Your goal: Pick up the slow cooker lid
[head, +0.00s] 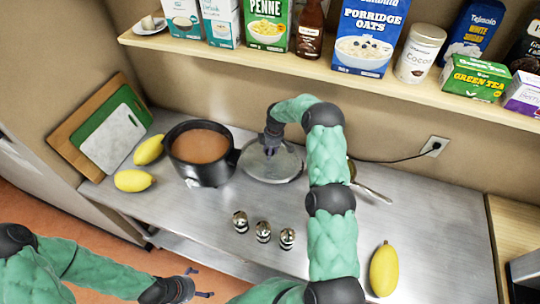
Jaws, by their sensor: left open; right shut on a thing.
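The slow cooker lid (257,172) is a round glass disc with a dark rim, just right of the slow cooker. My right gripper (271,150) reaches down over the lid's middle and is shut on its knob, which the fingers mostly hide. The lid looks about level; I cannot tell whether it touches the counter. The slow cooker (205,176) is a black pot, uncovered, with brown food inside. My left gripper (198,285) is open and empty, low at the left, in front of the counter's front edge.
On the steel counter (190,215), several yellow fruits, three small shakers (262,231) and cutting boards (110,138) stand or lie around. A utensil (372,192) is partly behind my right arm. A shelf (230,57) with groceries hangs above.

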